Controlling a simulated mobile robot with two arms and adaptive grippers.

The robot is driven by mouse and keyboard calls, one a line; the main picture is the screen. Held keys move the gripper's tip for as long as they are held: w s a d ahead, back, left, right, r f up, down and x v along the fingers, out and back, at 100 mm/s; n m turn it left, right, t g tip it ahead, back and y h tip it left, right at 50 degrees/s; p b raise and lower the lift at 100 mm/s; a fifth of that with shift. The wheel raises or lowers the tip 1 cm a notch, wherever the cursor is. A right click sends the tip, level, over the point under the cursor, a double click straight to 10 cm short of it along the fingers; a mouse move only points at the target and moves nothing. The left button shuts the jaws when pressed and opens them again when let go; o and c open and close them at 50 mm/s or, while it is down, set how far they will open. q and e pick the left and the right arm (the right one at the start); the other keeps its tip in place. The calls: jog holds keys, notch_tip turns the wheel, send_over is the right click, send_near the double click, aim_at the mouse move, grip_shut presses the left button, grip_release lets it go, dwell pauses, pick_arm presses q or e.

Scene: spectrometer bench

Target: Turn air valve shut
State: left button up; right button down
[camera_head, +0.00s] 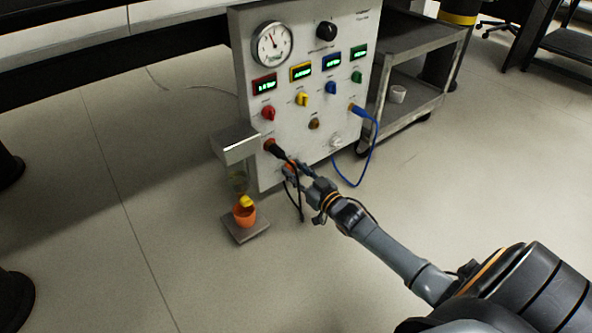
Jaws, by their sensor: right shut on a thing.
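The white instrument panel (258,100) stands upright with a round gauge (272,44) and several coloured knobs. My right gripper (290,170) reaches in from the lower right to the bottom of the panel. It is shut on a small knob there, mostly hidden by the fingers, with a bit of orange showing. I cannot read any label to confirm that this is the air valve. Red (268,113), yellow (302,99), blue (331,87) and green (357,76) knobs sit above, each under a lit display. My left gripper is not in view.
A black plug with a cable (275,150) sits just above my right gripper, its cable hanging close to the fingers. A blue cable (374,140) loops to the right. An orange cup (244,217) stands on a small platform at left. A grey cart (425,65) is behind right.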

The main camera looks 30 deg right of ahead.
jog(key=n+p, duration=0.2)
jog(key=shift+r+n+p, duration=0.2)
jog(key=shift+n+p, duration=0.1)
jog(key=shift+n, duration=0.1)
jog(key=shift+n+p, duration=0.6)
jog(key=shift+n, duration=0.4)
jog(key=n+p, duration=0.1)
jog(key=n, duration=0.1)
jog(key=shift+f+n, duration=0.1)
jog(key=shift+n, duration=0.3)
jog(key=n+p, duration=0.1)
jog(key=n, duration=0.3)
jog(key=shift+f, duration=0.1)
jog(key=shift+n, duration=2.8)
jog(key=c, duration=1)
grip_release()
jog(key=shift+o, duration=0.2)
